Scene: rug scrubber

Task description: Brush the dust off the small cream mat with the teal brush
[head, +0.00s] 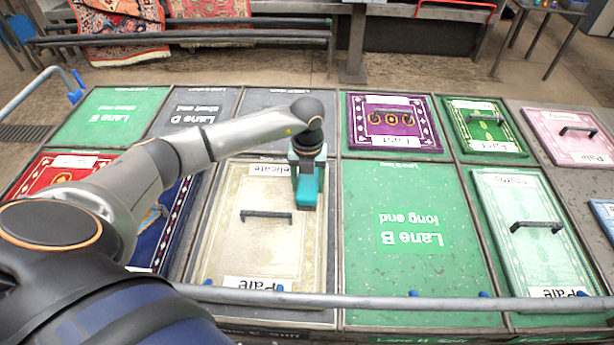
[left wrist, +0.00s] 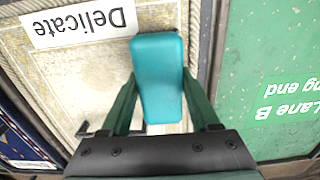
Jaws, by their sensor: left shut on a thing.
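The cream mat (head: 230,240) lies in the middle lane, with a "Delicate" label at its far edge, a "Pale" label at its near edge and a dark handle in its middle. It also shows in the left wrist view (left wrist: 75,75). Its surface looks mottled; I cannot clearly tell dust from pattern. My left gripper (head: 307,158) is shut on the teal brush (head: 307,188), over the mat's far right part, beside the "Delicate" label. In the left wrist view the brush (left wrist: 158,75) sits between the fingers. Its underside is hidden, so contact is unclear. My right gripper is out of view.
A bare green Lane B panel (head: 410,275) lies right of the mat. A purple mat (head: 393,140) and green mats with handles lie farther right. Red and blue mats are left, partly behind my arm. A grey rail (head: 400,301) runs along the near edge.

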